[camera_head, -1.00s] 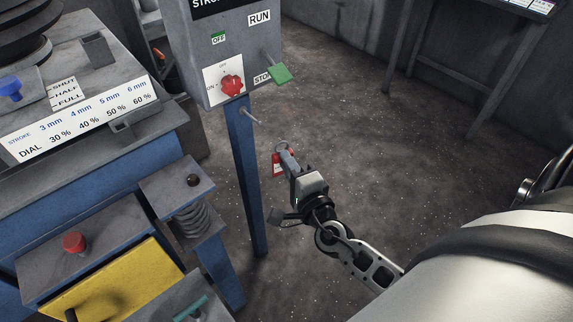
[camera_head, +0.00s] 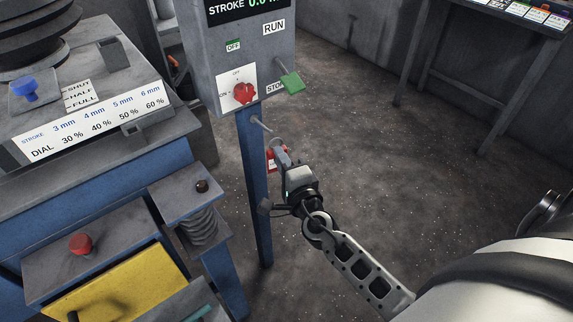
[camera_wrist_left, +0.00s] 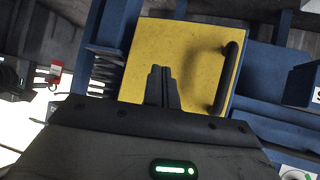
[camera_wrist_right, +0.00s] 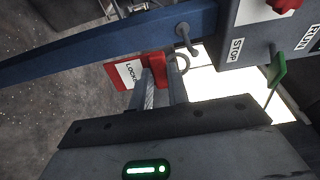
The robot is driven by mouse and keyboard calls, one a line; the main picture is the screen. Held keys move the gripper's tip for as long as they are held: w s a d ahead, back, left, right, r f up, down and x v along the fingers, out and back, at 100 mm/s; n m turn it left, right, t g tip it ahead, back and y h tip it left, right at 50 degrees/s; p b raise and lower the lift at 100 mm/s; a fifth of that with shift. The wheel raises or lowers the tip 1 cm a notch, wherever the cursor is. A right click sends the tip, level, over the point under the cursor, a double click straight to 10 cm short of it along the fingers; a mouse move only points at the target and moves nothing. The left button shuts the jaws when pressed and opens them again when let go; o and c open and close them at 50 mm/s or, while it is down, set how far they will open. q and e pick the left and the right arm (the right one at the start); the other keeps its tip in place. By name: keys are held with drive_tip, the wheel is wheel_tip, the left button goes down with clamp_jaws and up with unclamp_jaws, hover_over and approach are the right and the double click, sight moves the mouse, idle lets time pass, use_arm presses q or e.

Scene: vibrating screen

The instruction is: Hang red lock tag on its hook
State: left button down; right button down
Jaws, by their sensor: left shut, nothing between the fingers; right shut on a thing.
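The red lock tag (camera_head: 276,159) has a white label and a metal ring at its top; it also shows in the right wrist view (camera_wrist_right: 126,72). My right gripper (camera_head: 281,154) is shut on the tag and holds it in the air beside the blue post. The hook is a short grey peg (camera_head: 262,126) on the post, just under the control box. In the right wrist view the ring (camera_wrist_right: 180,62) appears close to the peg (camera_wrist_right: 184,36), seemingly apart from it. My left gripper (camera_wrist_left: 162,88) is shut and empty, in front of the yellow panel (camera_wrist_left: 180,50).
The grey control box (camera_head: 250,60) with a red dial (camera_head: 243,93) and a green tag (camera_head: 292,82) is above the hook. The blue post (camera_head: 254,190) stands left of my right gripper. The machine (camera_head: 100,150) fills the left. Open floor lies to the right.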

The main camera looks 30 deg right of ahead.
sight(274, 157)
drive_tip(key=shift+w+a+f+b, duration=0.15)
drive_tip(key=shift+w+b, duration=0.1)
drive_tip(key=shift+w, duration=0.8)
drive_tip(key=shift+w+a+r+b, duration=0.15)
drive_tip(key=shift+w+b, duration=0.1)
drive_tip(key=shift+w, duration=0.75)
drive_tip(key=shift+w+f, duration=0.55)
drive_tip(key=shift+f, duration=0.05)
drive_tip(key=c, duration=1.3)
unclamp_jaws()
drive_tip(key=s, duration=0.5)
drive_tip(key=s+a, duration=0.1)
drive_tip(key=s, duration=0.4)
drive_tip(key=s+a, duration=0.1)
drive_tip(key=s, duration=0.4)
drive_tip(key=shift+s+b, duration=0.3)
drive_tip(key=shift+s, duration=0.1)
